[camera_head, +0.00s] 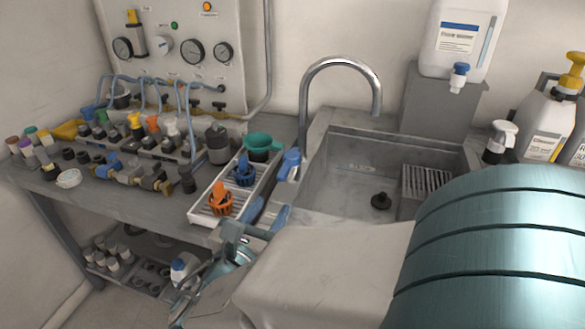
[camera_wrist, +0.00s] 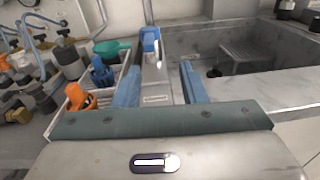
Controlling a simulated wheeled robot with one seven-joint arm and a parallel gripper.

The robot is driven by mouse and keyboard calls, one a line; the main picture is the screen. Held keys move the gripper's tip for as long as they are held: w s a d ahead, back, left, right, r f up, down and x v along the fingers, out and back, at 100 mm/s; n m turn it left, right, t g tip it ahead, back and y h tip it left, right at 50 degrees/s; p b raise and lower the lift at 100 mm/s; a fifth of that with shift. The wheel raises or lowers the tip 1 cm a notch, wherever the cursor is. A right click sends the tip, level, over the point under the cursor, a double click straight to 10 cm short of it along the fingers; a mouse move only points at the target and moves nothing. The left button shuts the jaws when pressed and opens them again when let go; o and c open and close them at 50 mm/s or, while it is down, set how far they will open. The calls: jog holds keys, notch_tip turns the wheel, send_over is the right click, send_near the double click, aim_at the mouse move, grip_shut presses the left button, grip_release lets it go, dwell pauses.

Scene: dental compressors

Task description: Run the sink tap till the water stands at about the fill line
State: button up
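The grey sink (camera_head: 330,200) has a chrome gooseneck tap (camera_head: 340,62) at its back left corner, with the spout over the basin. No water stream shows at the spout, and the basin looks empty. A faint marking (camera_head: 357,168) runs along the basin's back wall; I cannot read it. The blue and white tap lever (camera_head: 289,165) stands left of the basin; it also shows in the wrist view (camera_wrist: 150,42). My gripper (camera_head: 267,214) is open and empty, in front of the lever and apart from it. In the wrist view, the lever lies ahead between its blue fingers (camera_wrist: 159,74).
A white tray (camera_head: 203,218) with orange and blue parts and a green cup (camera_head: 262,146) stands left of my gripper. A black round piece (camera_head: 381,201) and a grate (camera_head: 427,180) are in the basin. A white jug (camera_head: 460,38) and bottles (camera_head: 545,125) stand behind and right.

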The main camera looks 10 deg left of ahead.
aim_at(280, 178)
jog(key=shift+n+t+y, duration=0.3)
jog(key=shift+n+y, duration=0.2)
jog(key=w+b, duration=0.1)
jog(key=w, duration=1.2)
jog(key=shift+w+a+b, duration=0.1)
jog(key=shift+a+b, duration=0.05)
jog(key=shift+b, duration=0.2)
grip_shut()
